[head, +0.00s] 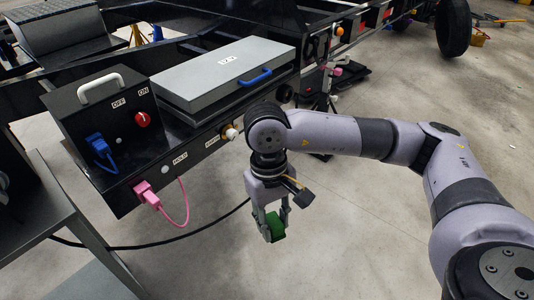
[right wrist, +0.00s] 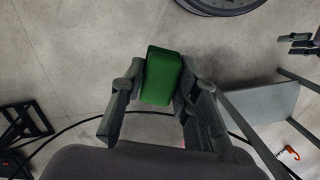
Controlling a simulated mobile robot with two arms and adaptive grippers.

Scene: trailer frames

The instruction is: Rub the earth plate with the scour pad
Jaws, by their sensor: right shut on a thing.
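The scour pad (head: 275,228) is a green block. My right gripper (head: 274,212) is shut on it and holds it in the air in front of the trailer frame, pointing down. In the right wrist view the pad (right wrist: 161,76) sits between the fingers of my right gripper (right wrist: 158,88). I cannot make out for certain which part is the earth plate. A small label (head: 211,141) on the frame's side rail, beside a white and brass fitting (head: 230,132), is too blurred to read surely. The pad is apart from the rail. My left gripper does not show in the head view.
A black switch box (head: 120,125) with a blue plug and red knob stands on the frame. A pink plug (head: 147,194) with a looped cable juts from the rail. A grey table (head: 30,215) stands at left. Open floor lies below.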

